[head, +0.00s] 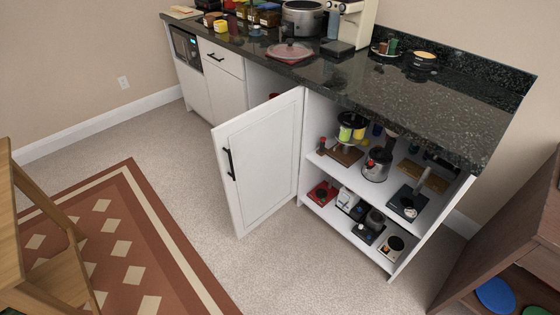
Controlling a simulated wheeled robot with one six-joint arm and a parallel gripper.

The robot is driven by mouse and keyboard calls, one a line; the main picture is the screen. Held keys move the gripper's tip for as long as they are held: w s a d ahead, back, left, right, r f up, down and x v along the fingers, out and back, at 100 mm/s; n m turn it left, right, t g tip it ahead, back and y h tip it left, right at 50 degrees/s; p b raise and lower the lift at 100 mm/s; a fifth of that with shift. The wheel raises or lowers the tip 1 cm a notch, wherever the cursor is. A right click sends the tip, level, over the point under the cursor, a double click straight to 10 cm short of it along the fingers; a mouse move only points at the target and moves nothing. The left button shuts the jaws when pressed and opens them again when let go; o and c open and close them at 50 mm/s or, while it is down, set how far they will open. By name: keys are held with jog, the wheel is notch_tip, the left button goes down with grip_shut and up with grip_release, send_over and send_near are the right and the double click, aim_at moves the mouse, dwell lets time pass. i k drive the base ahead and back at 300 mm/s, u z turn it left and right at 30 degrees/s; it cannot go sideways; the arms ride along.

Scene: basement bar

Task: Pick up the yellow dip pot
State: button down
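A small yellow pot (221,27) stands on the dark speckled counter (430,105) towards its far left end, close to several other small containers; it looks like the yellow dip pot. Another small yellow item (359,132) is on the upper shelf inside the open cabinet, but it is too small to identify. My gripper is not in view.
A white cabinet door (262,160) stands open into the floor space before the counter. A red-rimmed lid or pan (290,51), a dark box (337,48) and a large cooker (302,18) are on the counter. A wooden table or chair (45,235) stands at left. The carpet between is clear.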

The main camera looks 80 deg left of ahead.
aim_at(220, 26)
jog(key=u, duration=2.6)
jog(key=i, duration=1.65)
